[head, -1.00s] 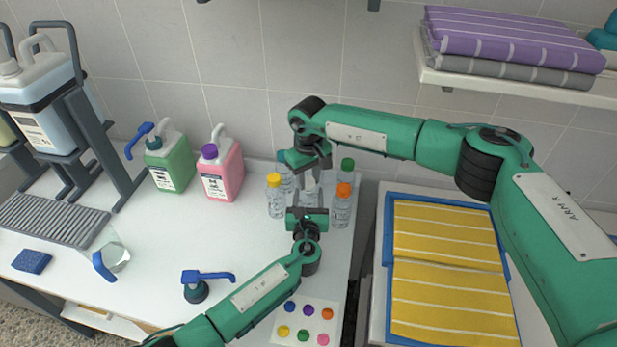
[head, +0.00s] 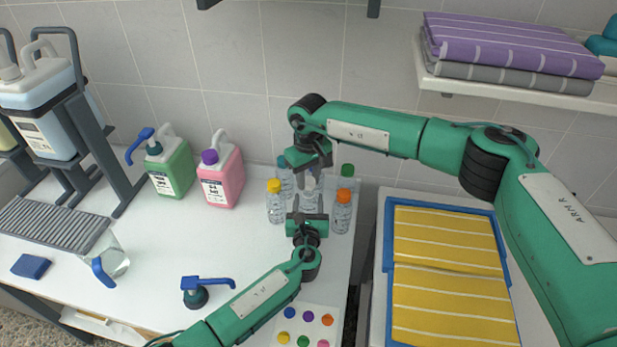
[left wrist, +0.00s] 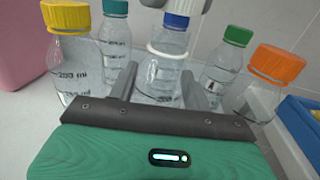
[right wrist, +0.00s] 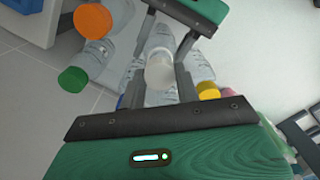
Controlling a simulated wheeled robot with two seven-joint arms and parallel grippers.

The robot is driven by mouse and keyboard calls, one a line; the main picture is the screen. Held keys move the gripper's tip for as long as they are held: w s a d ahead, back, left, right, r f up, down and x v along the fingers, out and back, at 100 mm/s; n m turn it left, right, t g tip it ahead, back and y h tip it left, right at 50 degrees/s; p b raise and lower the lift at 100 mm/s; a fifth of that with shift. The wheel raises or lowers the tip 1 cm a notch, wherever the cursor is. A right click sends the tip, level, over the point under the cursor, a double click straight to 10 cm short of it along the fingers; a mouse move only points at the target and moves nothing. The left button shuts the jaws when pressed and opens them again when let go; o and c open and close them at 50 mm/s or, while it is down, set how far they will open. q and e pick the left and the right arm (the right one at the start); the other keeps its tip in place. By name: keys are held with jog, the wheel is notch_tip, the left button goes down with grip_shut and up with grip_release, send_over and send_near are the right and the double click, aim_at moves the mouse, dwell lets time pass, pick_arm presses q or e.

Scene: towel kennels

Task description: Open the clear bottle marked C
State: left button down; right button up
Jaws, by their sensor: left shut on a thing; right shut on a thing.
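My left gripper (head: 307,210) is shut around the body of a clear bottle (left wrist: 158,78), which stands upright among the other bottles. Its top shows a white ring in the left wrist view. My right gripper (head: 311,178) is above it, shut on a white cap (right wrist: 158,70). In the left wrist view the white cap (left wrist: 174,7) is at the top edge, with a gap between it and the bottle's ring. I cannot read a letter C on the bottle.
Close around stand bottles with yellow (head: 274,186), orange (head: 345,196), green (head: 347,169), teal (left wrist: 115,7) and blue (left wrist: 176,20) caps. Pink (head: 221,178) and green (head: 174,170) jugs stand left. A blue tray (head: 388,250) with yellow towels is right.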

aim_at(308, 180)
jog(key=shift+r, duration=2)
pick_arm(q)
jog(key=c, duration=0.6)
grip_release()
jog(key=shift+o, duration=0.2)
